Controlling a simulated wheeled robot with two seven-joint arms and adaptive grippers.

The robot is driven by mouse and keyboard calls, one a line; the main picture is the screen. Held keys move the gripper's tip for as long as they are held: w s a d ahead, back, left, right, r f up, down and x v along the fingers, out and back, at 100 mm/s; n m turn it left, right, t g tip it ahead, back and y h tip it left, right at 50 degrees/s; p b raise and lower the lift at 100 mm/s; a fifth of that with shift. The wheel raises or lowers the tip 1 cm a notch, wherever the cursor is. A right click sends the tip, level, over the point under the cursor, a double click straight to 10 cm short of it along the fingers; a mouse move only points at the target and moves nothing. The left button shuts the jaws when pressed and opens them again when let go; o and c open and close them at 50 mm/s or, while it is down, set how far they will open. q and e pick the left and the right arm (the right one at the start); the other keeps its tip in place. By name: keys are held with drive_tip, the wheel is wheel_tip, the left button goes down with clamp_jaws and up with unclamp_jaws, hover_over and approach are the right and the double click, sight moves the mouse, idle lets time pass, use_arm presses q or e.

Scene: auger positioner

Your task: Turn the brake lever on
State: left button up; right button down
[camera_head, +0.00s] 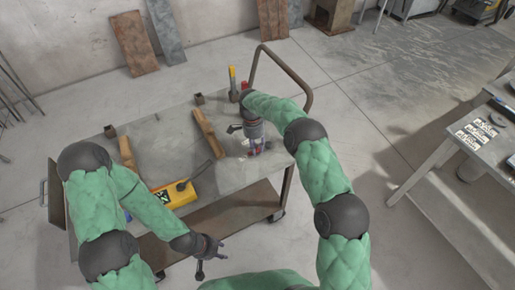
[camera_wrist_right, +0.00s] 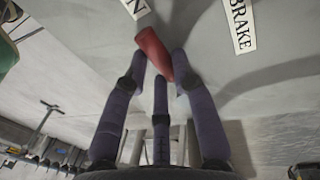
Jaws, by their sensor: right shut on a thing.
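The red brake lever (camera_wrist_right: 155,52) shows in the right wrist view, in front of a grey panel. A white "BRAKE" label (camera_wrist_right: 240,24) is to its right, and a label partly cut off, ending in "N" (camera_wrist_right: 137,8), is at its upper end. My right gripper (camera_wrist_right: 164,72) is shut on the red lever, with its fingers around the lower part. In the head view my right gripper (camera_head: 256,148) is over the right part of the cart top and largely hides the lever. My left gripper (camera_head: 210,260) is open and empty in front of the cart.
The metal cart (camera_head: 165,135) carries wooden blocks (camera_head: 208,133), a yellow box (camera_head: 175,194) and a yellow and red object (camera_head: 233,82) at the back. A curved handle (camera_head: 300,85) rises at its right end. A workbench (camera_head: 455,150) stands at right, with free floor between.

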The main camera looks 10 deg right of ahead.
drive_tip(key=shift+w, duration=0.1)
idle(0.5)
drive_tip(key=c, duration=1)
unclamp_jaws()
wheel_tip(320, 180, up, 12)
drive_tip(key=w, duration=0.2)
drive_tip(key=shift+w+a+f, duration=0.15)
drive_tip(key=shift+a, duration=0.25)
